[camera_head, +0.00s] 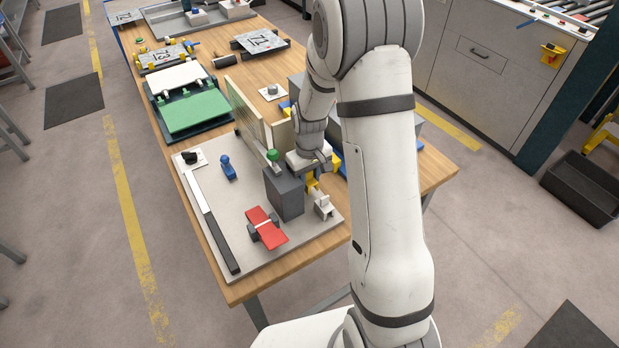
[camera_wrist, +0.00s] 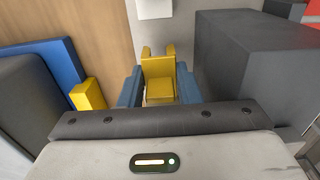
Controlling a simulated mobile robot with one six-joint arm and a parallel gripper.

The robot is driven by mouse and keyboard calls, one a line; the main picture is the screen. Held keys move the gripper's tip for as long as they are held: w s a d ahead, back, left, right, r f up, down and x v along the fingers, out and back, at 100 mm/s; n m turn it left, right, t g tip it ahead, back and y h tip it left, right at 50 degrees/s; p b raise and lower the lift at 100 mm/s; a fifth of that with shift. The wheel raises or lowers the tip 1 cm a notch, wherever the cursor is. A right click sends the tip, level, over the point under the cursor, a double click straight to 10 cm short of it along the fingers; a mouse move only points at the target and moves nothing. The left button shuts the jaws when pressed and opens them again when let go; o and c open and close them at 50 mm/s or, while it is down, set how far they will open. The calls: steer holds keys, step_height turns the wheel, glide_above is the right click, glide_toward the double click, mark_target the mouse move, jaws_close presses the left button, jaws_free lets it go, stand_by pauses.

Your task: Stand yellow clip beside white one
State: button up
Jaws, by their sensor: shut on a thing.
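The yellow clip (camera_wrist: 158,72) sits between the blue fingertips of my gripper (camera_wrist: 159,82), which is shut on it. In the head view the yellow clip (camera_head: 312,182) shows below my gripper, partly hidden, to the right of the dark grey block. The white clip (camera_head: 323,206) stands on the light grey board just in front of the yellow one. In the wrist view the white clip (camera_wrist: 155,9) is cut by the top edge, straight ahead of the yellow one with a small gap in the picture. I cannot tell whether the yellow clip touches the board.
The tall dark block (camera_head: 284,195) stands close to my gripper; it fills the right of the wrist view (camera_wrist: 250,60). A blue part (camera_wrist: 62,60) and another yellow piece (camera_wrist: 88,95) lie on the left. A red part (camera_head: 266,228) lies on the board (camera_head: 228,205).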

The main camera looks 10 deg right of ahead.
mark_target(309, 181)
steer(key=shift+s+f, duration=0.35)
steer(key=shift+f, duration=0.1)
steer(key=o, duration=0.9)
steer(key=shift+f, duration=0.15)
steer(key=shift+o, duration=0.2)
steer(key=shift+r+p, duration=0.4)
steer(key=shift+r, duration=0.1)
step_height(309, 181, up, 13)
steer(key=b, duration=0.1)
steer(key=s+r+m+t, duration=0.1)
steer(key=s+r, duration=0.3)
steer(key=s, duration=0.6)
steer(key=s+r+m+t, duration=0.2)
steer(key=s+r, duration=0.3)
steer(key=s, duration=0.6)
steer(key=shift+r+m, duration=0.25)
steer(key=shift+m, duration=0.05)
steer(key=shift+s, duration=0.1)
